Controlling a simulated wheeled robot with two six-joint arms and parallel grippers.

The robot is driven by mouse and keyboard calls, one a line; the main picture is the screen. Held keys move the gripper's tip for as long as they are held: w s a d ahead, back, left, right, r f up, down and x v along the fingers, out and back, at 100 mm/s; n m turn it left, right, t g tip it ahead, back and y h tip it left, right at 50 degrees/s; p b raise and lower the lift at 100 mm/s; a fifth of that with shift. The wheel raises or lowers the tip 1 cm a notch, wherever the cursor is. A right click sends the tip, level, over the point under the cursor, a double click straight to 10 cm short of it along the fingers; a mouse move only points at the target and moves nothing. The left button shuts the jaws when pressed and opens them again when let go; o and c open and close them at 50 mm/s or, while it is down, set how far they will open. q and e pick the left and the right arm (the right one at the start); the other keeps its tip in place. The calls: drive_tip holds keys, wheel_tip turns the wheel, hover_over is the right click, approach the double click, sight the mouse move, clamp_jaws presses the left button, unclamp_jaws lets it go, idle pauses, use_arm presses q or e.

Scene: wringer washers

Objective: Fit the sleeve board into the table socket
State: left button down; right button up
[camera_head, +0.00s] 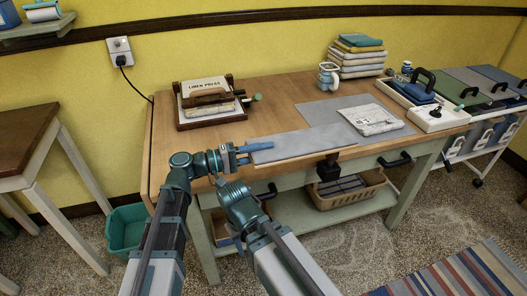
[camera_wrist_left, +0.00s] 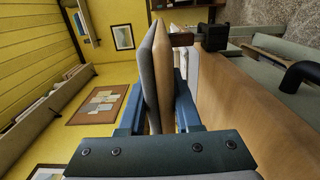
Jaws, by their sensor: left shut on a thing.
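The sleeve board (camera_head: 300,146), a long grey padded board with a pale wooden underside, lies roughly level over the table's front edge. My left gripper (camera_head: 243,151) is shut on its left end. My right gripper's fingers do not show.
On the wooden table (camera_head: 275,96) are a linen press (camera_head: 208,103), a grey mat (camera_head: 312,111), a folded cloth (camera_head: 370,120), a mug (camera_head: 328,76) and stacked linens (camera_head: 357,60). Drawer handles (camera_head: 394,160) project from the front. A basket (camera_head: 345,190) sits on the lower shelf.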

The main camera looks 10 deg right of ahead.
use_arm(q)
drive_tip(key=shift+f+b, duration=1.6)
idle(1.8)
idle(0.3)
unclamp_jaws()
idle(0.4)
drive_tip(key=shift+a, duration=0.15)
drive_tip(key=shift+s+a, duration=0.15)
drive_tip(key=shift+a, duration=1.55)
drive_tip(key=shift+s+a, duration=0.15)
drive_tip(key=shift+a, duration=1.5)
